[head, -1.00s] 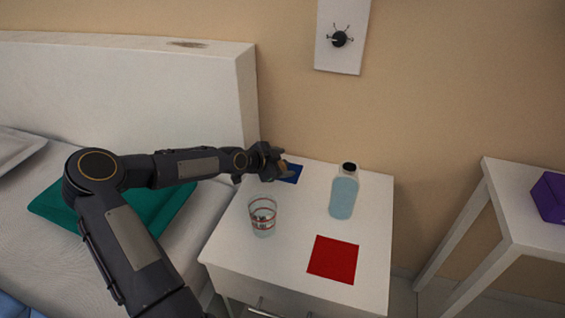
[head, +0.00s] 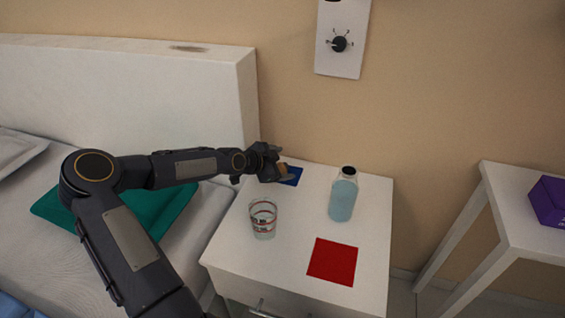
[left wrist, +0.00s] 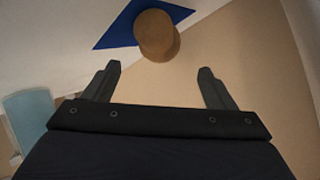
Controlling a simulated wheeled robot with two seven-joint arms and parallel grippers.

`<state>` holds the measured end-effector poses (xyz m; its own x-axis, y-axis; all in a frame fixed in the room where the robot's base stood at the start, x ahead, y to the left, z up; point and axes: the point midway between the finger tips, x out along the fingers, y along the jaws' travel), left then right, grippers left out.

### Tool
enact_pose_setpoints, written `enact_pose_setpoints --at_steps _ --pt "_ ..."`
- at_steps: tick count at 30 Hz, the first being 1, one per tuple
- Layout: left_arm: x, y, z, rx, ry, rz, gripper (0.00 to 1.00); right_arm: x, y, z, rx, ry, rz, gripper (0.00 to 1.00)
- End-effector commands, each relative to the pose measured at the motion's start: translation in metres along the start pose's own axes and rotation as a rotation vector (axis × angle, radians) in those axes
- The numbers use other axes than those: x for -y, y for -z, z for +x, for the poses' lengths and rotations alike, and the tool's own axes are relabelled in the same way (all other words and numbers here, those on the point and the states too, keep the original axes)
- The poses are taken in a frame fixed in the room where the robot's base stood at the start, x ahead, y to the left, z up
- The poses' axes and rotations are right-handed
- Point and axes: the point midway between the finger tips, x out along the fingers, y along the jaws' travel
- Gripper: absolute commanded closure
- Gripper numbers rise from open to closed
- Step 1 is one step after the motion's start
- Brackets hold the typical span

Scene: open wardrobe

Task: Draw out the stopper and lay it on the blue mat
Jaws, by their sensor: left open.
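The stopper (left wrist: 156,35) is a brown cork at the blue mat (left wrist: 118,32), overlapping the mat's edge in the left wrist view. In the head view the stopper (head: 283,168) shows as a small brown patch at my left fingertips, over the blue mat (head: 295,176), which is partly hidden by the gripper. My left gripper (head: 284,174) is open; in the left wrist view its fingers (left wrist: 158,78) are spread and empty, with the stopper beyond them. The bottle (head: 342,199) of pale blue liquid stands upright with a dark mouth and no stopper in it. My right gripper is out of view.
A clear glass with red bands (head: 263,219) stands on the white nightstand (head: 290,232), left of a red mat (head: 332,261). The bed's headboard (head: 130,85) is to the left, the wall behind. A white table (head: 535,215) with a purple box is at right.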

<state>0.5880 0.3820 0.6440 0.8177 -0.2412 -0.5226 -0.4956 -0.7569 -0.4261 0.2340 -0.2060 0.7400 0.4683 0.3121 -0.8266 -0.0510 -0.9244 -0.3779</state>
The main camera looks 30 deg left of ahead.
Motion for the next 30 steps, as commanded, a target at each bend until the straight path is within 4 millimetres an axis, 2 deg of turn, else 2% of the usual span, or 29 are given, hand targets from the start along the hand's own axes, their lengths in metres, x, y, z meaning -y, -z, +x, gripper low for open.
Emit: enact_pose_setpoints --at_steps 1,21,30 --pt "0.003 0.005 -0.006 0.000 0.000 0.000 0.22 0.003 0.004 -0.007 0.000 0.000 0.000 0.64" --pt "0.017 0.030 -0.051 0.000 0.000 -0.001 0.22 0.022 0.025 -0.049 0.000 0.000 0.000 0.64" --pt "0.017 0.030 -0.054 0.000 -0.001 0.000 0.22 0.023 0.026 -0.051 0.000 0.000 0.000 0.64"
